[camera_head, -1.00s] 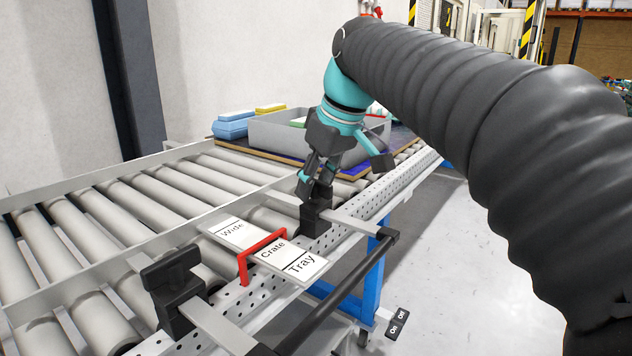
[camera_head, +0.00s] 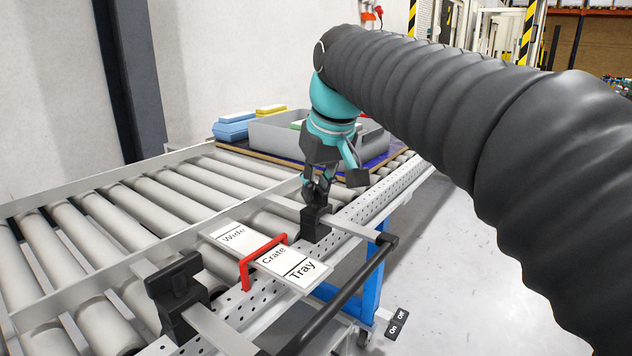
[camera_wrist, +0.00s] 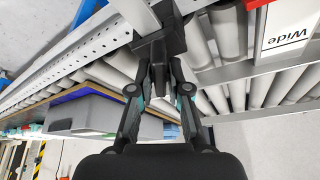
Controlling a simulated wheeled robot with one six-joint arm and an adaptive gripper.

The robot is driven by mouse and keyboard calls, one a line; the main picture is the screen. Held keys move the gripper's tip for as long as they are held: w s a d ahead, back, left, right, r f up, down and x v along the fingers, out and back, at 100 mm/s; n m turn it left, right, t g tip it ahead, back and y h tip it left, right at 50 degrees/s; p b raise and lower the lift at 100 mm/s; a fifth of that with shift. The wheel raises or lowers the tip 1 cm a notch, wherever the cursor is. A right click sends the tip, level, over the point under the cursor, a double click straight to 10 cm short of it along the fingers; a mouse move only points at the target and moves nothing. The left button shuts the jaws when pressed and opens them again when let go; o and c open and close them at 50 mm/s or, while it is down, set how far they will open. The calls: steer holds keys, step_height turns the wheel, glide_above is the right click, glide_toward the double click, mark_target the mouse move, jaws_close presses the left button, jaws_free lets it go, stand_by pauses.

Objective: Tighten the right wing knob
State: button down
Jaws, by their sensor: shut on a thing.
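The right wing knob (camera_head: 314,225) is a black clamp knob on the perforated side rail of the roller conveyor. My gripper (camera_head: 317,190) comes down on it from above, with its fingers at the knob's upper part. In the wrist view, the two fingers (camera_wrist: 160,64) close on the narrow wing of the black knob (camera_wrist: 157,22), which sits between them. The fingers hide part of the wing, so its exact angle is hard to read. The other black wing knob (camera_head: 176,292) stands apart at the near left, with its wing in plain sight.
A sliding plate labelled Wide, Crate and Tray (camera_head: 304,272) with a red frame (camera_head: 246,270) lies between the knobs. A black bar (camera_head: 345,296) runs along the conveyor's outer side. A grey crate (camera_head: 268,137) stands on the conveyor behind my gripper.

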steer(key=m+h+p, duration=0.1)
steer(key=m, duration=0.2)
steer(key=m+h+p, duration=0.1)
steer(key=m, duration=0.2)
steer(key=shift+h, duration=0.3)
steer(key=m+h, duration=0.1)
steer(key=m, duration=0.2)
steer(key=m+h+p, duration=0.1)
steer(key=m, duration=0.2)
steer(key=shift+g+p, duration=0.3)
steer(key=shift+m, duration=0.3)
steer(key=c, duration=1.1)
jaws_free()
steer(key=shift+c, duration=0.2)
steer(key=v, duration=1.2)
